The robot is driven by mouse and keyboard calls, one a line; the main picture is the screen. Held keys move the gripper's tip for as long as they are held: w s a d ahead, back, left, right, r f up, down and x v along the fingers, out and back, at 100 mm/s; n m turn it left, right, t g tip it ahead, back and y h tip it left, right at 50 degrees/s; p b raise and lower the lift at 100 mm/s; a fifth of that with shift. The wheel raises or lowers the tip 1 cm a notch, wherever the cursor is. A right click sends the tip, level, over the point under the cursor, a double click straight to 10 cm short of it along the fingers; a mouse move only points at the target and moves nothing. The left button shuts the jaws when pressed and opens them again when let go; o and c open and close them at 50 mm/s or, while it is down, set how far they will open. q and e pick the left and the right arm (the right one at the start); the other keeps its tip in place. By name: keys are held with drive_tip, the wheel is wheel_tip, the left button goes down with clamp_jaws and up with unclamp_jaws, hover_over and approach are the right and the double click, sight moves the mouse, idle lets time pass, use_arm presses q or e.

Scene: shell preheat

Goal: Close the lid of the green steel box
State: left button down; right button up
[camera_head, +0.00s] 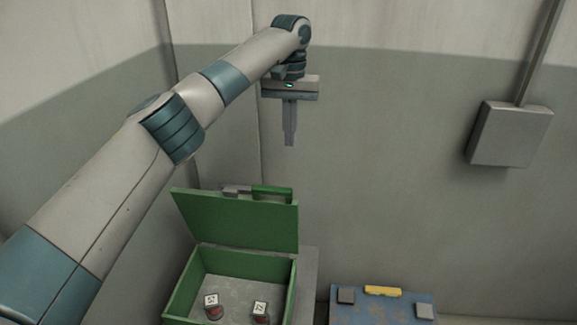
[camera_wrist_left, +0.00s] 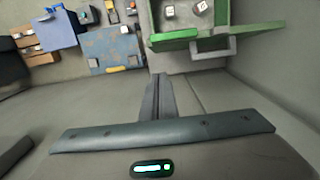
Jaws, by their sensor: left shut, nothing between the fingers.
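The green steel box (camera_head: 180,300) stands at the lower middle of the head view. Its green lid (camera_head: 240,222) is open and raised at the back edge, with a green and grey handle (camera_head: 258,190) on its top edge. My right gripper is not in view.
A blue worn case (camera_head: 380,308) with a yellow handle (camera_head: 383,291) is right of the box. A grey wall box (camera_head: 509,134) with a conduit hangs at right. Walls stand behind and left. The left wrist view also shows brown boxes (camera_wrist_left: 35,60).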

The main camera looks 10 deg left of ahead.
use_arm(q)
drive_tip(key=shift+w+a+r, duration=0.1)
drive_tip(key=shift+w+r, duration=0.15)
drive_tip(key=shift+r, duration=0.25)
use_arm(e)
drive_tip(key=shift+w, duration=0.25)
